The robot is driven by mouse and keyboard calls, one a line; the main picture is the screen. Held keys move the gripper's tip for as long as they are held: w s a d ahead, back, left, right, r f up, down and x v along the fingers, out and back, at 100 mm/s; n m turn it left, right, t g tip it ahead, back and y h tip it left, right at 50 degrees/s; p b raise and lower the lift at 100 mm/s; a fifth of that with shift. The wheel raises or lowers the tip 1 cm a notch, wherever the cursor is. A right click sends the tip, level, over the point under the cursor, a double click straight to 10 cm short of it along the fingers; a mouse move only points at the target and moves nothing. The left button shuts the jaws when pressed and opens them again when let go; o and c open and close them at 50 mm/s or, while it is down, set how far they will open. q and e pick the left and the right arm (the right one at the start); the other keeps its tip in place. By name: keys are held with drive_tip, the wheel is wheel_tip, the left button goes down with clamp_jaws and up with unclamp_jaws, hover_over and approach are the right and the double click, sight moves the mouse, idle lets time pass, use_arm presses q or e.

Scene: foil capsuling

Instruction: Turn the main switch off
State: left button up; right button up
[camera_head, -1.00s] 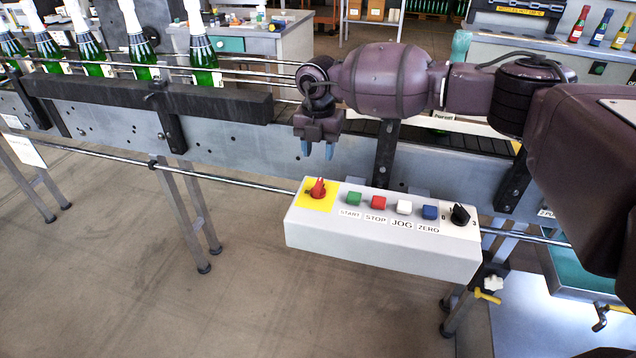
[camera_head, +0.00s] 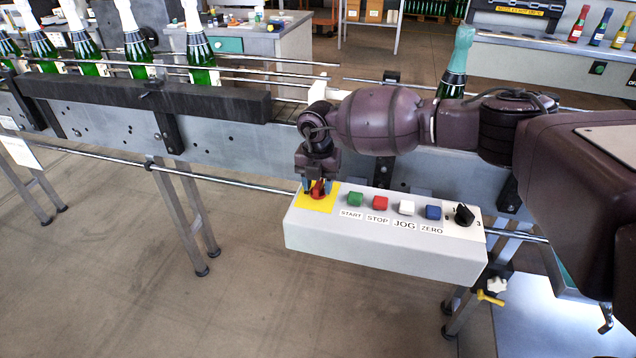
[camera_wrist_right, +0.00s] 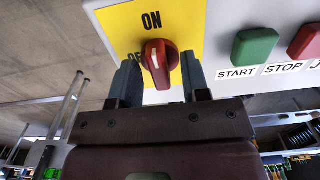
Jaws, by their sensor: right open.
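The main switch (camera_head: 319,190) is a red rotary knob on a yellow plate (camera_head: 311,203) at the left end of the white control box (camera_head: 380,244). In the right wrist view the knob (camera_wrist_right: 158,62) stands below the label ON, with its white mark towards ON. The label to its left is partly hidden by a finger. My right gripper (camera_head: 319,187) points down over the switch. In the right wrist view its open fingers (camera_wrist_right: 160,82) stand on either side of the knob; I cannot tell whether they touch it. My left gripper is not in view.
Right of the switch are a green START button (camera_head: 355,199), a red STOP button (camera_head: 380,203), a white JOG button (camera_head: 406,207), a blue ZERO button (camera_head: 433,212) and a black selector (camera_head: 464,214). Behind runs a conveyor (camera_head: 240,153) with several green bottles (camera_head: 200,60).

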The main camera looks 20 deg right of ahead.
clamp_jaws()
drive_tip(key=shift+n+p, duration=0.5)
drive_tip(key=shift+n, duration=1.8)
drive_tip(key=n, duration=0.4)
drive_tip(key=shift+n, duration=0.3)
drive_tip(key=n, duration=0.4)
drive_tip(key=shift+n, duration=0.3)
drive_tip(key=shift+n+b, duration=0.4)
drive_tip(key=shift+n, duration=1.7)
unclamp_jaws()
